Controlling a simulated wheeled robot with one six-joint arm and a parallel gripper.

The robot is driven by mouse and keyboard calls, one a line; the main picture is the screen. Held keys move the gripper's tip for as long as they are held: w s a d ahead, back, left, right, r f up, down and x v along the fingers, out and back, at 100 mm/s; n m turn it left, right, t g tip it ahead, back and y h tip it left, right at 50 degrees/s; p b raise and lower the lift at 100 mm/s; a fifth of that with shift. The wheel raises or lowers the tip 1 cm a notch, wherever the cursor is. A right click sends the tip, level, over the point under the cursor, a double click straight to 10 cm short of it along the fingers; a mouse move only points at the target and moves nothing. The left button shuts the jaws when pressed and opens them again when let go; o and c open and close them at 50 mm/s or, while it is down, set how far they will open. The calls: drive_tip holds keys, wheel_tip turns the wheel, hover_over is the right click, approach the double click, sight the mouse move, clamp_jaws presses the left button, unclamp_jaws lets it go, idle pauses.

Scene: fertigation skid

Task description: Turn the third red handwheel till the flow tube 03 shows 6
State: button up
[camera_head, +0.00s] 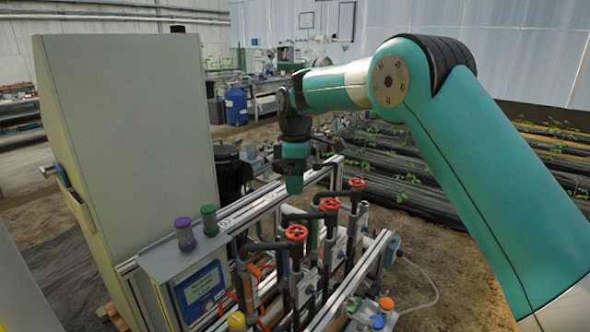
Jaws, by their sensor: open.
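Three red handwheels stand in a row on the skid: a near one (296,232), a middle one (330,204) and a far one (356,183). Their number labels cannot be read, so which is the third by label is unclear. Flow tube 03 and its reading cannot be made out. My gripper (294,184) hangs pointing down at the end of my teal arm, in the picture above and left of the handwheels. It is open and appears empty, apart from the wheels; its fingers are small and hard to see.
A large grey cabinet (130,140) fills the left. Dark pipes and aluminium rails surround the valves. A blue barrel (236,106) stands behind.

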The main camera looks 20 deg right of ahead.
drive_tip(key=shift+r, duration=1.35)
idle(0.8)
